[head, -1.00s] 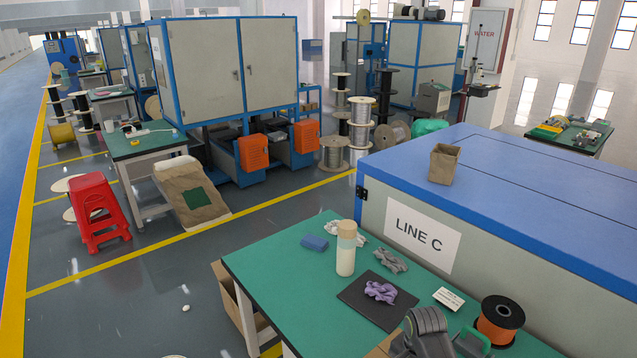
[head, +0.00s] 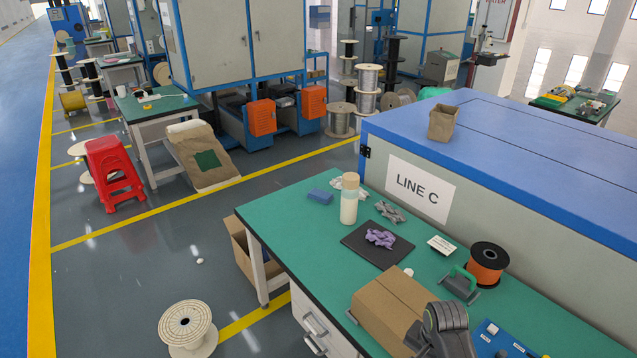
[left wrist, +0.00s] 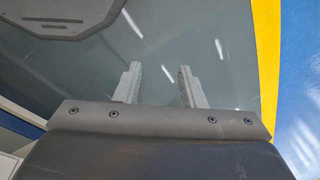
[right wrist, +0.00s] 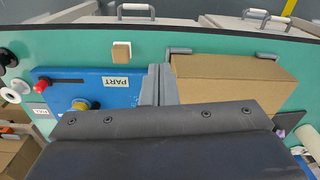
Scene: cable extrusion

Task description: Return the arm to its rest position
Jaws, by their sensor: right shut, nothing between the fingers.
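My right gripper (right wrist: 158,84) is shut and empty in the right wrist view. It is over the green table (right wrist: 135,22), between the blue control panel (right wrist: 85,92) and the closed cardboard box (right wrist: 235,85). In the head view, a dark grey link of my arm shows at the bottom right, in front of the box (head: 385,308); the right fingertips are hidden there. My left gripper (left wrist: 158,85) is open and empty in the left wrist view, with grey floor behind its fingers. It is not in the head view.
The green table (head: 285,225) holds a bottle (head: 349,205), purple cloth on a black mat (head: 347,238), an orange spool (head: 488,265) and the blue panel (head: 490,340). The blue-topped LINE C machine (head: 530,150) stands behind. A white reel (head: 187,322) lies on the open floor.

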